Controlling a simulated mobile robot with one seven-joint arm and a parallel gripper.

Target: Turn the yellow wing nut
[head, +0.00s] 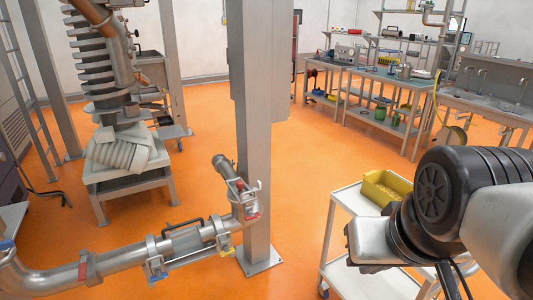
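A small yellow wing nut (226,252) shows at the lower side of a clamp on the silver pipe (185,243), left of the grey column's foot. It is too small to tell how it is turned. A red-handled part (251,215) sits on the pipe's upturned end, and a blue part (156,274) is under another clamp to the left. My arm (440,195) reaches in from the right, well apart from the wing nut. My gripper's fingers do not show.
A grey column (252,120) stands on the floor just right of the pipe end. A white cart (345,200) with a yellow bin (385,187) stands beside my arm. Workbenches (385,85) line the back right. Orange floor (305,160) lies open between column and cart.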

